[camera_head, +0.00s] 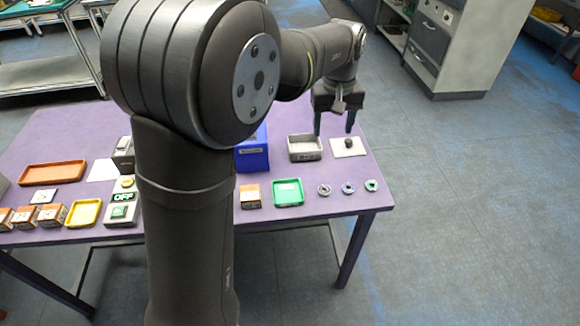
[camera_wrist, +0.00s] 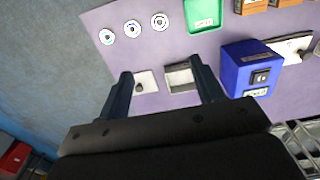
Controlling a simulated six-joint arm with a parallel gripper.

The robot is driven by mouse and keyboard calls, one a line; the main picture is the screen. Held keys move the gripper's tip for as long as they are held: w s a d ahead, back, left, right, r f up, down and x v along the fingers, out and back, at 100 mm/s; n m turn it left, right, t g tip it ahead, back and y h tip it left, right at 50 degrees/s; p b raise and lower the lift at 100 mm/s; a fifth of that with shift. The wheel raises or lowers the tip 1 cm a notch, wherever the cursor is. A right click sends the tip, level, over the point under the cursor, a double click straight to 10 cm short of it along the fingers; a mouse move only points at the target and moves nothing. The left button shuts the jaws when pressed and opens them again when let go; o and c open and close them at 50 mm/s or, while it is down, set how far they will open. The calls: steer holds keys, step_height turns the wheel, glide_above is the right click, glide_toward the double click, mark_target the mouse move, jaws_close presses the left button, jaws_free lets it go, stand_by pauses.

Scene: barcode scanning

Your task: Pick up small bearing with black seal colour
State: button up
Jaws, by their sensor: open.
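Three small ring-shaped bearings lie in a row near the table's front right edge. The left one (camera_head: 324,189) looks grey with a dark seal; it also shows in the wrist view (camera_wrist: 160,21). The middle bearing (camera_head: 347,187) looks bluish and the right one (camera_head: 371,185) greenish. Seal colours are small and hard to tell for certain. My gripper (camera_head: 334,133) is open and empty. It is above the back right of the table, behind the bearings. In the wrist view its fingers (camera_wrist: 160,68) stand apart, with the bearings beyond the fingertips.
A white pad (camera_head: 339,153) bearing a small dark object (camera_head: 349,143) and a grey tray (camera_head: 305,156) are near my gripper. A blue box (camera_wrist: 236,70) and a green tray (camera_head: 288,201) stand to the left. Purple table surface (camera_head: 345,205) is clear around the bearings.

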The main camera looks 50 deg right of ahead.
steer(key=a+f+m+h, duration=0.3)
steer(key=a+f+m, duration=0.2)
steer(key=f+m, duration=0.15)
glide_toward(324, 190)
steer(key=shift+s+d+f+t, duration=0.1)
steer(key=shift+f+t, duration=0.05)
steer(key=shift+f, duration=0.35)
steer(key=shift+s+f+t, duration=0.1)
steer(key=shift+f+t, duration=0.05)
steer(key=shift+f, duration=0.4)
steer(key=shift+d+x, duration=0.15)
steer(key=shift+x, duration=1.4)
steer(key=shift+d+x, duration=0.1)
steer(key=shift+x, duration=1.4)
steer(key=c, duration=1.1)
steer(key=shift+r, duration=0.15)
